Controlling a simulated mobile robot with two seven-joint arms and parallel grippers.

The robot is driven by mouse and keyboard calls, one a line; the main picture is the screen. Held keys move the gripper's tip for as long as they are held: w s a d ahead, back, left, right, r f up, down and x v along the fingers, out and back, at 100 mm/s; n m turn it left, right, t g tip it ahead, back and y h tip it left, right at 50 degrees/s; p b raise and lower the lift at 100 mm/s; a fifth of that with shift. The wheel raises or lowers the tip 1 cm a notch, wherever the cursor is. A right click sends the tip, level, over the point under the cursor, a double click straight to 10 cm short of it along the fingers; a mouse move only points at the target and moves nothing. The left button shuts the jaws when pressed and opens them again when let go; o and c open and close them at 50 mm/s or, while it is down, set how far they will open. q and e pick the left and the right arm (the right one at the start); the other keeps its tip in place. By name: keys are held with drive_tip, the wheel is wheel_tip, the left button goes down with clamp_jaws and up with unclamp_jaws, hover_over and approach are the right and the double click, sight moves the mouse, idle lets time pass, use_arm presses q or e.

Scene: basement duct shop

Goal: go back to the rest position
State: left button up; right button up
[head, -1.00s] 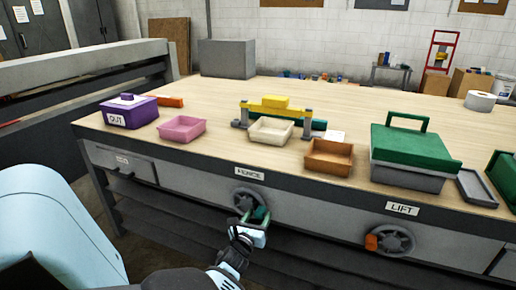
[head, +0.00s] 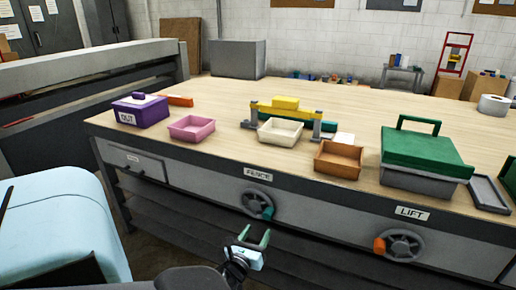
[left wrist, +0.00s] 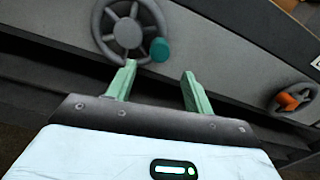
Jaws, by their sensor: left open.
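My left gripper (head: 253,240) is open and empty in front of the bench, below and apart from the wheel under the FENCE label. Its two green fingers (left wrist: 158,85) are spread in the left wrist view. The FENCE wheel (head: 257,204) is a grey handwheel with a teal knob at its lower right; it also shows in the left wrist view (left wrist: 128,33). My right gripper is not in view.
The LIFT wheel (head: 401,246) with an orange knob is on the bench front to the right. On the bench (head: 350,98) stand a purple box (head: 143,112), a pink tray (head: 191,128), a cream tray (head: 280,132), a brown tray (head: 338,160) and a green-lidded box (head: 425,160).

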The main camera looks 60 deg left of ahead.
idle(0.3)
